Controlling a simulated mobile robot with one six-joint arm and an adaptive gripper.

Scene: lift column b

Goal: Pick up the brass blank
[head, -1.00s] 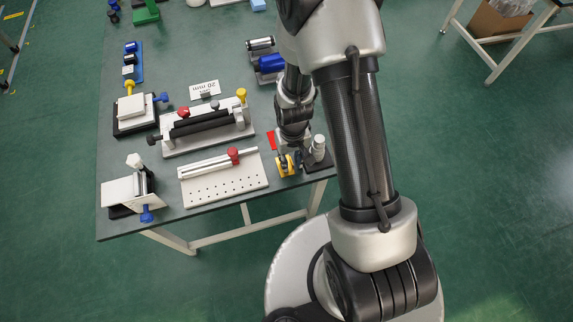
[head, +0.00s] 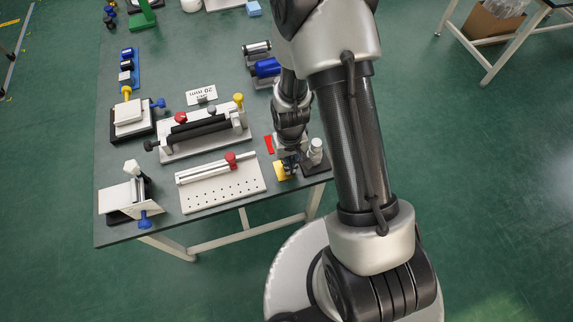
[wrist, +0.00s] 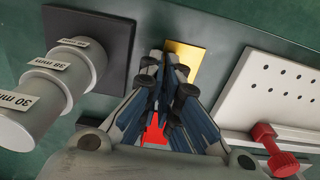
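The brass blank (head: 280,172) is a flat gold-yellow piece at the table's front edge, between the white perforated plate and a dark-based stand. It also shows in the wrist view (wrist: 187,57), upper middle, partly covered by my fingers. My gripper (head: 288,162) is low over the table, close beside the blank. In the wrist view my fingertips (wrist: 166,68) overlap the blank's near left part, with a narrow gap between the fingers. No grip on the blank shows, and contact is hidden.
A red patch (head: 269,145) lies behind the blank and shows between my fingers. A stepped grey cylinder (wrist: 55,80) on a dark base stands close on one side. The white perforated plate (head: 225,188) with a red knob (head: 231,158) lies on the other.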

